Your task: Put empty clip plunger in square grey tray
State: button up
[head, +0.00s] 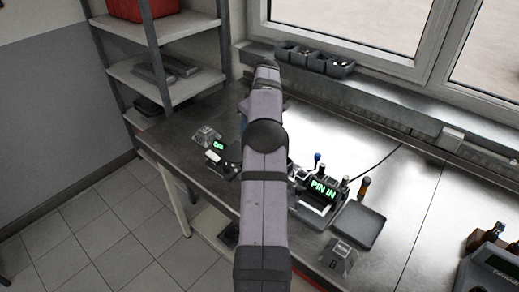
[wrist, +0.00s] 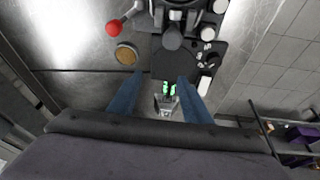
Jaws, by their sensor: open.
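A square, shallow grey tray (head: 358,226) lies on the bench right of the "PIN IN" display, in the head view. Several upright tools with blue (head: 317,160), black and orange (head: 365,186) ends stand behind the display. I cannot tell which thing, if any, is the clip plunger. My gripper (wrist: 160,80) is open, its two blue fingers apart in the wrist view. Nothing shows gripped between them; a small green-lit display (wrist: 169,88) is seen beyond the gap. In the head view my arm hides most of the gripper, which is at the bench's left part, away from the tray.
The "PIN IN" display (head: 322,189) stands mid-bench. A small green-lit unit (head: 218,146) and a grey block (head: 206,135) are at the left. The wrist view shows a red-knobbed lever (wrist: 113,28) and a round brass-coloured disc (wrist: 127,54).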

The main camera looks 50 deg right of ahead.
jog(key=s, duration=0.1)
jog(key=s+r+g, duration=0.1)
jog(key=s, duration=0.1)
jog(key=s+g+y, duration=0.1)
jog(key=s, duration=0.1)
jog(key=shift+s+a+r+n, duration=0.25)
jog(key=shift+a+n, duration=0.05)
jog(key=shift+n, duration=0.1)
jog(key=shift+w+a+f+p, duration=0.15)
jog(key=shift+f+p, duration=0.35)
jog(key=shift+f, duration=0.7)
jog(key=shift+w+d+f+p, duration=0.1)
jog(key=shift+w+f+p, duration=0.25)
jog(key=shift+f, duration=0.9)
jog(key=shift+w+a+f+p, duration=0.1)
jog(key=shift+f+p, duration=0.5)
jog(key=shift+f, duration=0.6)
grip_shut()
